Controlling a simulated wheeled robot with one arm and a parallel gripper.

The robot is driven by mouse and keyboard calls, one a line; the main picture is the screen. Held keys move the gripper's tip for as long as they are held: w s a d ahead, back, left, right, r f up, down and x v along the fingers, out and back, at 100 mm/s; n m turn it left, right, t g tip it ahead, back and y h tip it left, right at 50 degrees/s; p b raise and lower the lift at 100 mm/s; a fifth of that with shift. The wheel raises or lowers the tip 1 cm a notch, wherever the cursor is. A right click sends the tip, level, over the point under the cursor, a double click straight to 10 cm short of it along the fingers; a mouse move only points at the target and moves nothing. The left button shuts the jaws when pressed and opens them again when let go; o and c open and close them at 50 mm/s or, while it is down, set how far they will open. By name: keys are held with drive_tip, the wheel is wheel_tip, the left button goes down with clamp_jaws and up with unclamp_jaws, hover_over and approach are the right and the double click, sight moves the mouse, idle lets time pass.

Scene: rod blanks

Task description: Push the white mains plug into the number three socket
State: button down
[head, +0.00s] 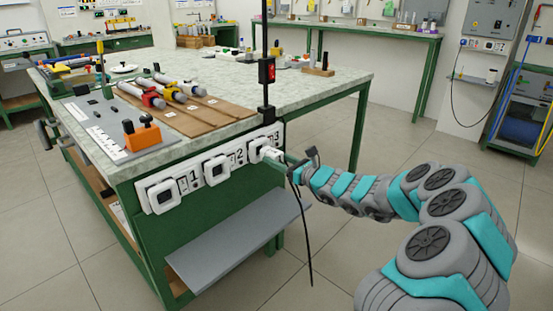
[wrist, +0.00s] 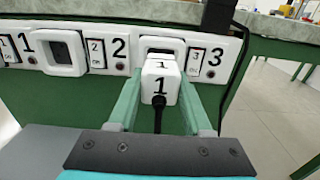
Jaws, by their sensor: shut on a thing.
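The white mains plug (wrist: 160,72), marked with a black 1, is held between the green fingers of my gripper (wrist: 158,92). In the head view the plug (head: 270,153) is at the right end of the socket strip. It is lined up with the number three socket (wrist: 161,44), left of the printed 3, and covers most of its opening. A dark strip of the recess shows above the plug. I cannot tell how far the plug is in. A black cord (head: 304,235) hangs from the plug. My gripper (head: 287,162) is shut on the plug.
The number one (head: 165,195) and number two (head: 217,170) sockets to the left are empty. A black post with a red switch (head: 267,71) stands above the strip. A grey shelf (head: 237,243) juts out below. The floor to the right is clear.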

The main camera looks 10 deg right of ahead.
sight(280, 160)
drive_tip(key=shift+p+x, duration=0.4)
drive_tip(key=shift+x, duration=1.15)
drive_tip(key=shift+c, duration=1.3)
unclamp_jaws()
drive_tip(key=shift+d, duration=0.1)
drive_tip(key=shift+b+v, duration=0.45)
drive_tip(key=shift+v, duration=3.35)
drive_tip(key=shift+s, duration=0.1)
